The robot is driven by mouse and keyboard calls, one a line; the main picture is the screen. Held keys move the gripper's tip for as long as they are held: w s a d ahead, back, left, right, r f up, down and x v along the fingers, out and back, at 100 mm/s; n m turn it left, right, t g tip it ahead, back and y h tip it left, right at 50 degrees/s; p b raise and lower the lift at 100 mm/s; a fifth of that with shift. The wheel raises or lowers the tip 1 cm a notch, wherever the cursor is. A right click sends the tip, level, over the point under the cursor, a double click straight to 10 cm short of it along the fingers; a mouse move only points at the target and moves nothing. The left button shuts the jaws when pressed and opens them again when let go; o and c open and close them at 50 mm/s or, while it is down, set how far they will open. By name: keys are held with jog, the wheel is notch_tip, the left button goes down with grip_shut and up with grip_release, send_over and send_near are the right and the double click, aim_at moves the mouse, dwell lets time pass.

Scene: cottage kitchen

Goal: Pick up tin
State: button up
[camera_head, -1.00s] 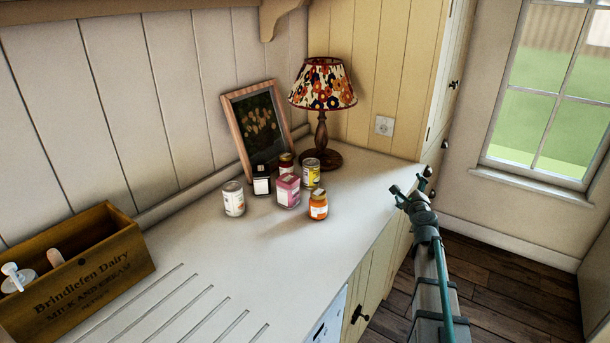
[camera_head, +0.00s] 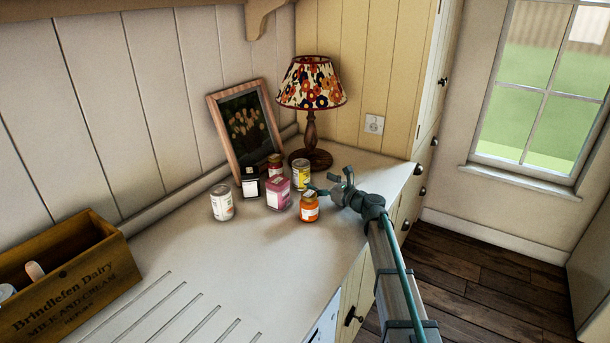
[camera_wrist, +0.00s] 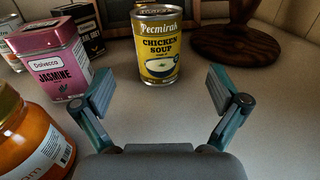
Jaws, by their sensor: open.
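A yellow tin (camera_head: 301,173) labelled chicken soup stands upright on the counter, among several small containers. In the wrist view the tin (camera_wrist: 157,48) is at the top centre, ahead of and between my fingers. My gripper (camera_head: 328,181) is open and empty, just right of the tin; it also shows in the wrist view (camera_wrist: 158,88). A gap of bare counter lies between the fingertips and the tin. Another tin, white-labelled (camera_head: 221,203), stands at the left of the group.
A pink jasmine container (camera_wrist: 62,58) and an orange jar (camera_wrist: 30,130) stand left of my gripper. A black box (camera_head: 250,183) and a red jar (camera_head: 275,164) stand behind. The lamp (camera_head: 311,158) and picture frame (camera_head: 211,120) are behind the group. A wooden crate (camera_head: 75,290) is left.

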aim_at(301, 173)
jog(key=p+x, duration=0.2)
jog(key=x, duration=0.7)
jog(key=shift+s+a+f, duration=0.1)
jog(key=shift+s, duration=0.05)
jog(key=c, duration=1.5)
jog(key=shift+c, duration=0.3)
jog(key=shift+r, duration=0.2)
